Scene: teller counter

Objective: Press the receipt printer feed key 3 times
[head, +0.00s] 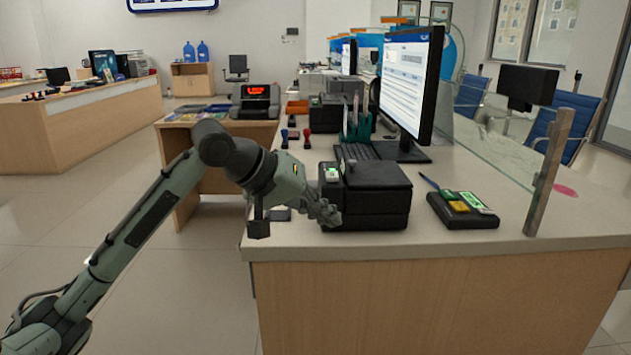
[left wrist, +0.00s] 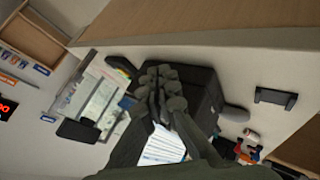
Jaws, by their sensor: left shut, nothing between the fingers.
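The receipt printer (head: 378,196) appears to be the black boxy machine near the front edge of the counter. A small panel with a green-lit part (head: 331,174) is on its left front corner; I cannot make out the feed key for certain. My left gripper (head: 328,214) is shut and empty, close beside the printer's left side, below that panel. I cannot tell whether it touches. In the left wrist view the shut fingers (left wrist: 160,78) overlap the dark printer body (left wrist: 204,88) and hide part of it. My right gripper is not in view.
Behind the printer are a keyboard (head: 357,152) and a monitor (head: 410,85). A glass screen on a metal post (head: 548,175) stands at the right. The counter's front strip is clear.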

